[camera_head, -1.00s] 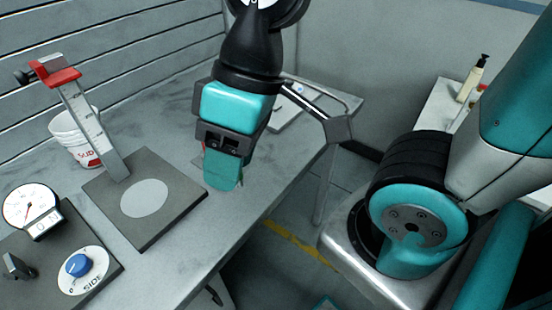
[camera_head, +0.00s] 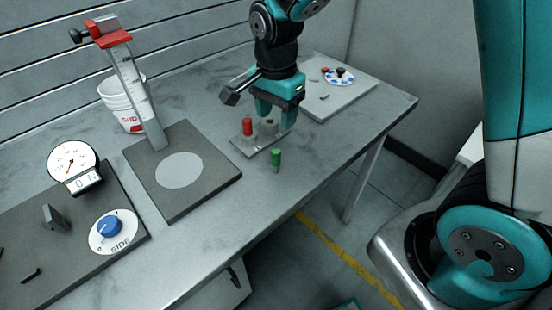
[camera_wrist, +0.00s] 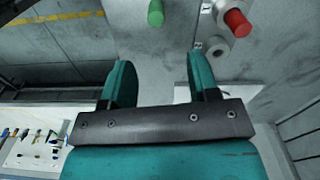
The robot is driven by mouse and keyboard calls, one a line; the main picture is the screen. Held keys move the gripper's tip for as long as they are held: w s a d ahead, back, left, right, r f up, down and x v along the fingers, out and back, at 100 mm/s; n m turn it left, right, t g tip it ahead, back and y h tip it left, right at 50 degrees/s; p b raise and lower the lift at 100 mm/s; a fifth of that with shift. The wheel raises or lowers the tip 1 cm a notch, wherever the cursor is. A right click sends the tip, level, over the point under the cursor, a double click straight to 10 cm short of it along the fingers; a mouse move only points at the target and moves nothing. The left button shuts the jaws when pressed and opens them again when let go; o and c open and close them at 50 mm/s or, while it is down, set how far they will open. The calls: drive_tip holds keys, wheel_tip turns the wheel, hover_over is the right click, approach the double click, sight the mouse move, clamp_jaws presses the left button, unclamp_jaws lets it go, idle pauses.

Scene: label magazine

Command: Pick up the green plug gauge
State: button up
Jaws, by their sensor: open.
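The green plug gauge (camera_head: 276,160) stands upright on the grey table near its front edge, just in front of a small grey plate. In the wrist view the green plug gauge (camera_wrist: 156,13) shows at the top middle, beyond the fingertips. My gripper (camera_head: 275,118) is open and empty above the back right of the small plate, behind and above the gauge and apart from it. In the wrist view my gripper (camera_wrist: 160,72) shows a wide gap between its teal fingers.
A red plug (camera_head: 247,127) stands on the small grey plate (camera_head: 246,148). A dark block with a light disc (camera_head: 222,176) and a height scale lies to the left. A dial gauge panel (camera_head: 40,225) is at far left. A board with knobs (camera_head: 345,92) is at back right.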

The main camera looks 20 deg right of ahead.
sight(276, 160)
wheel_tip(276, 160, down, 8)
drive_tip(key=shift+s+f+p, duration=0.1)
drive_tip(key=shift+f+p, duration=0.15)
drive_tip(key=shift+p, duration=0.3)
drive_tip(key=f, duration=0.1)
drive_tip(key=f+p, duration=0.1)
drive_tip(key=f, duration=0.2)
drive_tip(key=shift+s+a+p, duration=0.2)
drive_tip(key=shift+s+p, duration=0.1)
drive_tip(key=shift+s, duration=0.05)
drive_tip(key=shift+f, duration=0.6)
clamp_jaws()
drive_tip(key=shift+w+r, duration=0.1)
